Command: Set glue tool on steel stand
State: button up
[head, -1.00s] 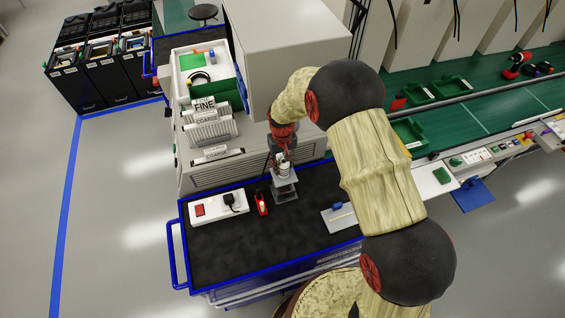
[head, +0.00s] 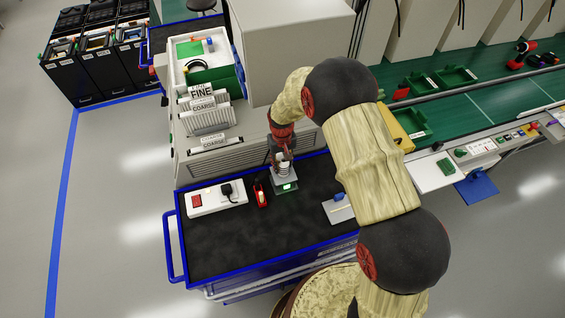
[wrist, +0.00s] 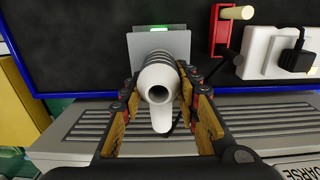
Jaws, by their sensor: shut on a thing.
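The glue tool (wrist: 158,82) is a white and grey ribbed body with a round hollow end facing the wrist camera. My gripper (wrist: 160,110) is shut on it, one finger on each side. In the head view the tool (head: 284,168) is upright below my gripper (head: 283,158). The grey steel stand (head: 284,187), with a green lit patch on its front, is on the black trolley top directly under the tool. It also shows behind the tool in the wrist view (wrist: 179,62). The tool appears to meet the stand, but the contact is hidden.
A red holder with a cream stick (head: 261,196) stands just left of the stand. A white power strip (head: 217,198) with a black plug lies further left. A grey plate with a blue part (head: 338,209) lies right. A grey vented cabinet (head: 240,165) borders the trolley's back.

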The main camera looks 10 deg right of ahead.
jog(key=o, duration=1.2)
jog(key=shift+c, duration=0.2)
notch_tip(320, 180, up, 12)
jog(key=shift+a, duration=0.1)
dwell(0.3)
